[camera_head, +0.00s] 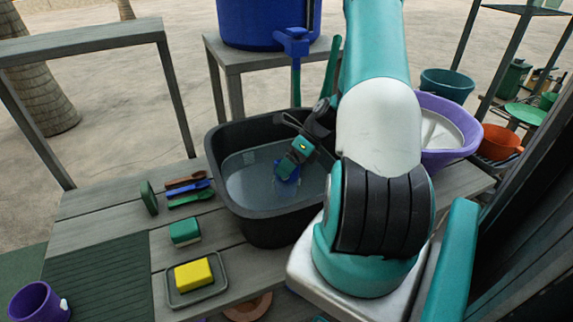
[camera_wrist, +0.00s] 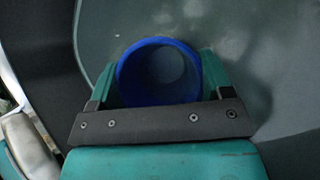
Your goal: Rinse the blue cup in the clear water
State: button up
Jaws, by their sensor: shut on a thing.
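The blue cup shows in the wrist view (camera_wrist: 128,88), between the two green fingers of my gripper (camera_wrist: 158,82). The gripper is shut on it, and I look into its open mouth. In the head view my gripper (camera_head: 292,165) reaches down into the dark grey basin (camera_head: 225,192), with part of the blue cup (camera_head: 284,178) showing at its fingertips. The basin holds clear water (camera_head: 248,186), and the cup is at or in this water. How deep it sits is hard to tell.
A blue barrel (camera_head: 262,25) with a tap (camera_head: 291,42) stands behind the basin. A purple basin (camera_head: 462,110) is at the right, behind my arm. A yellow sponge (camera_head: 193,275), a green-topped sponge (camera_head: 185,231) and a purple cup (camera_head: 36,302) are at the left. Utensils (camera_head: 188,188) lie beside the dark basin.

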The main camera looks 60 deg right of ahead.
jog(key=shift+r+p, duration=0.2)
jog(key=shift+p, duration=0.45)
jog(key=shift+w+a+p, duration=0.35)
jog(key=shift+a+p, duration=0.15)
jog(key=shift+a, duration=0.05)
jog(key=shift+s+d+p, duration=0.2)
jog(key=shift+s+d, duration=0.15)
jog(key=shift+d, duration=0.2)
jog(key=shift+s+d+p, duration=0.15)
jog(key=shift+s+d, duration=0.15)
jog(key=shift+d, duration=0.25)
jog(key=shift+w+a+p, duration=0.25)
jog(key=shift+w+a, duration=0.1)
jog(key=shift+a, duration=0.2)
jog(key=shift+w+a+p, duration=0.2)
jog(key=shift+w+a, duration=0.1)
jog(key=shift+a, duration=0.25)
jog(key=shift+s+d, duration=0.35)
jog(key=shift+d, duration=0.2)
jog(key=shift+s+d, duration=0.35)
jog(key=shift+d, duration=0.2)
jog(key=shift+w+a+p, duration=0.35)
jog(key=shift+a, duration=0.2)
jog(key=shift+w+a+p, duration=0.3)
jog(key=shift+a+p, duration=0.05)
jog(key=shift+a, duration=0.15)
jog(key=shift+s+d, duration=0.3)
jog(key=shift+d, duration=0.2)
